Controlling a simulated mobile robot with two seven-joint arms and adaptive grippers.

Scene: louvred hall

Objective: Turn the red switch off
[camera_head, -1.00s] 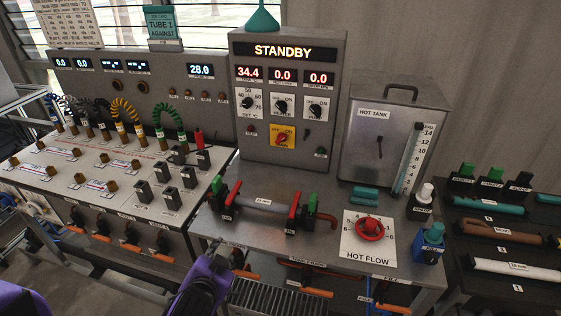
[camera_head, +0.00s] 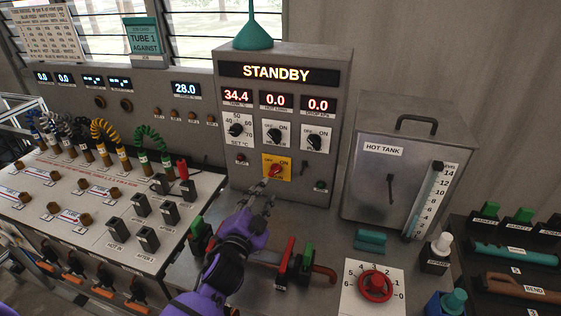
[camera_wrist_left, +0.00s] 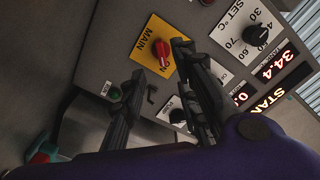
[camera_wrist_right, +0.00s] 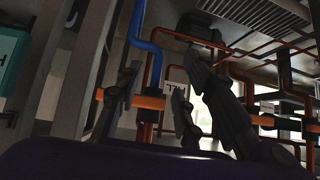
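The red switch (camera_head: 277,170) is a knob on a yellow MAIN plate (camera_head: 268,160), low on the front of the grey STANDBY panel. It appears to be turned toward ON. My left gripper (camera_head: 259,188) is just in front and lower left of it, with fingers apart and nothing held. In the left wrist view the red knob (camera_wrist_left: 163,53) shows between the two fingertips (camera_wrist_left: 160,60); I cannot tell whether they touch it. My right gripper (camera_wrist_right: 157,85) is open and empty below the bench in the right wrist view, out of the head view.
Dials (camera_head: 274,133) sit above the plate and a green button (camera_head: 320,185) right of it. A pipe with red and green levers (camera_head: 287,255) lies on the bench below my left arm. The hot tank (camera_head: 390,175) stands right. Orange pipes (camera_wrist_right: 150,101) are near my right gripper.

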